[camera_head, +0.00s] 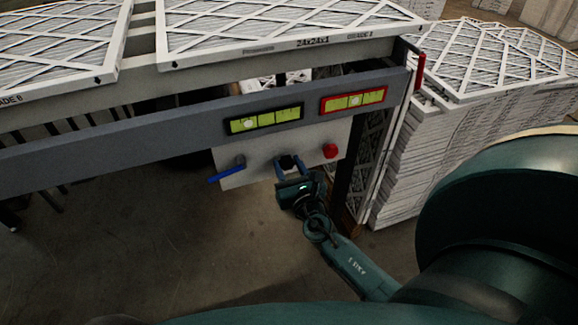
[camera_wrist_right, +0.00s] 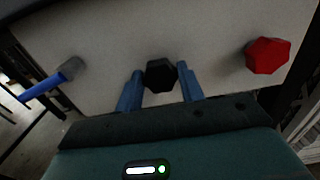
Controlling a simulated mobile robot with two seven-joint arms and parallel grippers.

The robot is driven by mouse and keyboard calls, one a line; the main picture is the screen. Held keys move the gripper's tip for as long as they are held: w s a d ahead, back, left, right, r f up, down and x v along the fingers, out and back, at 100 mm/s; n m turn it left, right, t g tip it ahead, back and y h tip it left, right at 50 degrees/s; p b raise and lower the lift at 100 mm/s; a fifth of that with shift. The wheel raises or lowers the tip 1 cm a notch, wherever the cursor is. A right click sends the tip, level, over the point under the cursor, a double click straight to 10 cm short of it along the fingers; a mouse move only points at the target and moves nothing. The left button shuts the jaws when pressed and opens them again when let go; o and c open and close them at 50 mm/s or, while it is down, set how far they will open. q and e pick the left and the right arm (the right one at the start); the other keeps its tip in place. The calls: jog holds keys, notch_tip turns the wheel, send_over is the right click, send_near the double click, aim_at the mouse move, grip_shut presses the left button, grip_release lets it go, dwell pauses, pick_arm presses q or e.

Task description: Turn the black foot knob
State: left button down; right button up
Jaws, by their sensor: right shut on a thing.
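The black foot knob (camera_wrist_right: 160,73) is a faceted knob on a pale panel (camera_head: 232,163) under the grey beam. It also shows small in the head view (camera_head: 287,161). My right gripper (camera_head: 289,168) reaches up to it from below. In the right wrist view its two blue fingers (camera_wrist_right: 160,84) stand one on each side of the knob, shut on it. The knob's lower side is partly hidden in the head view. My left gripper is not in view.
A red knob (camera_wrist_right: 267,56) sits right of the black knob, and a blue lever (camera_wrist_right: 42,86) sits left. Two yellow-green level gauges (camera_head: 265,120) (camera_head: 354,99) are on the beam (camera_head: 110,134) above. Stacked white filters (camera_head: 480,125) stand at the right. Floor below is clear.

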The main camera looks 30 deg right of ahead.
jog(key=c, duration=0.4)
